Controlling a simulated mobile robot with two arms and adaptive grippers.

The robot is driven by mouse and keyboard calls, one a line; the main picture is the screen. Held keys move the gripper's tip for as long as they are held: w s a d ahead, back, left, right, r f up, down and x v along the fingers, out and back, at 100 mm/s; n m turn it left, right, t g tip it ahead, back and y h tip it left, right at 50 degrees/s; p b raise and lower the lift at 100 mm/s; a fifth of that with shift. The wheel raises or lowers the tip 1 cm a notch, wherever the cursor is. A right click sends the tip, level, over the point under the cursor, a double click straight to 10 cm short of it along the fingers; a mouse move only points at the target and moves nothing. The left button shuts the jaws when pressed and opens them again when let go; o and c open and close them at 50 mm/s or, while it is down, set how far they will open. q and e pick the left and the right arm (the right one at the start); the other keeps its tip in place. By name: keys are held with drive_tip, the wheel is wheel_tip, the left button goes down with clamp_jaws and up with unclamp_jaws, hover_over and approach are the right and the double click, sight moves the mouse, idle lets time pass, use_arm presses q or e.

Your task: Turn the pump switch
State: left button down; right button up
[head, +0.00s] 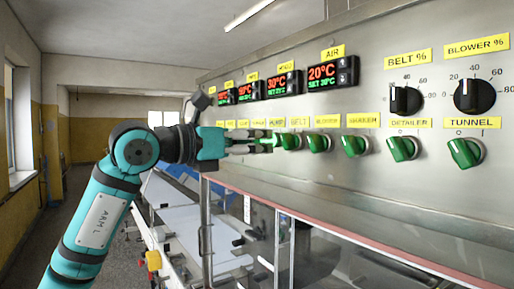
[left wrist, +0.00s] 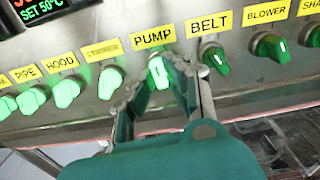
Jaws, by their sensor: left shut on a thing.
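The pump switch (left wrist: 158,72) is a green knob under the yellow PUMP label (left wrist: 153,36) in the left wrist view. Its grip stands close to upright and it looks bright green. My left gripper (left wrist: 157,84) is shut on it, one finger on each side. In the head view my left gripper (head: 272,142) reaches the row of knobs from the left, and its fingers hide most of the pump switch. The belt switch (left wrist: 215,58), just right of the pump switch, is darker green and tilted. My right gripper is not in view.
More green knobs line the steel panel (head: 430,185), close on both sides: the hood switch (left wrist: 67,92) glows on the left, the blower switch (left wrist: 272,47) is dark on the right. Red displays (head: 332,74) and black dials (head: 474,95) sit above. A glazed cover (head: 310,245) lies below.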

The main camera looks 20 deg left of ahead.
use_arm(q)
drive_tip(key=n+b, duration=0.1)
drive_tip(key=n, duration=0.4)
drive_tip(key=shift+r, duration=0.1)
idle(0.4)
drive_tip(key=c, duration=1.4)
unclamp_jaws()
drive_tip(key=shift+o, duration=0.2)
drive_tip(key=shift+s+a, duration=0.1)
drive_tip(key=v, duration=1.2)
